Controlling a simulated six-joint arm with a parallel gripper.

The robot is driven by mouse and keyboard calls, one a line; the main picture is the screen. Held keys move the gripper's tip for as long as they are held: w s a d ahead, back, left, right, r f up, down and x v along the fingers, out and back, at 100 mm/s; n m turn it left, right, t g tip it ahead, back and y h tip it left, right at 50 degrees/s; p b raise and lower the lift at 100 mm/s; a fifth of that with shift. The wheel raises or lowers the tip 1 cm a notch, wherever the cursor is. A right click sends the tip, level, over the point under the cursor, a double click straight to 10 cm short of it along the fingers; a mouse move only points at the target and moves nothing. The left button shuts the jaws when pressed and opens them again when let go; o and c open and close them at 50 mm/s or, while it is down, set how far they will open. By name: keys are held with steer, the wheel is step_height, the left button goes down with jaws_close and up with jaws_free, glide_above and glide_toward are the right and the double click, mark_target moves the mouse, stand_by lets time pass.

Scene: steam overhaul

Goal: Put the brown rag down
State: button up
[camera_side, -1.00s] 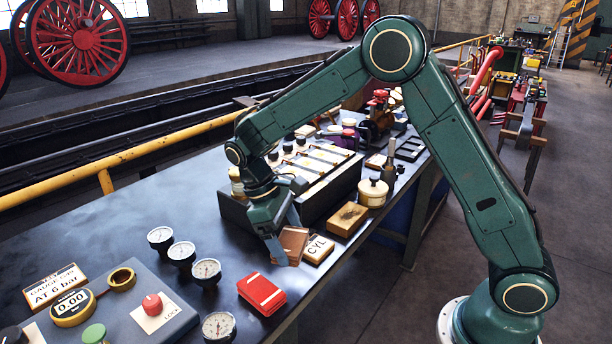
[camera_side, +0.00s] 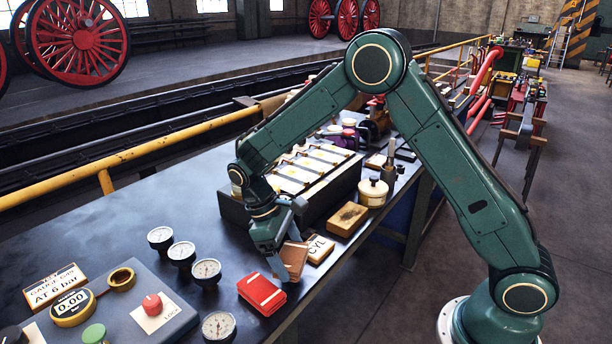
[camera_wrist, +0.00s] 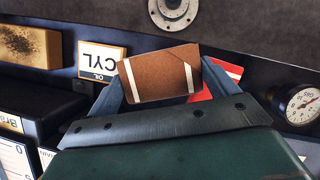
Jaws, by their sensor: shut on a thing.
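My gripper (camera_side: 282,258) is shut on the brown rag (camera_side: 296,256), a folded brown cloth with pale stripes, near the bench's front edge. In the wrist view the brown rag (camera_wrist: 160,76) sits between the two fingers of my gripper (camera_wrist: 160,82). The rag is close to the red cloth; I cannot tell whether it touches the bench top. The folded red cloth (camera_side: 262,293) with white stripes lies just left of and nearer than the rag. It shows partly hidden behind the rag in the wrist view (camera_wrist: 233,70).
A CYL plate (camera_side: 319,249) and a yellowish block (camera_side: 347,219) lie right of the rag. A dark case with pale panels (camera_side: 345,182) stands behind. Several gauges (camera_side: 206,270) stand to the left, with a control panel (camera_side: 135,310) beyond. The bench edge is close by.

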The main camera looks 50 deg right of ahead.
steer(key=shift+f, duration=0.45)
steer(key=o, duration=0.9)
steer(key=shift+r, duration=0.15)
steer(key=shift+r, duration=0.5)
steer(key=v, duration=1.1)
steer(key=shift+w+r, duration=0.25)
steer(key=shift+r, duration=0.1)
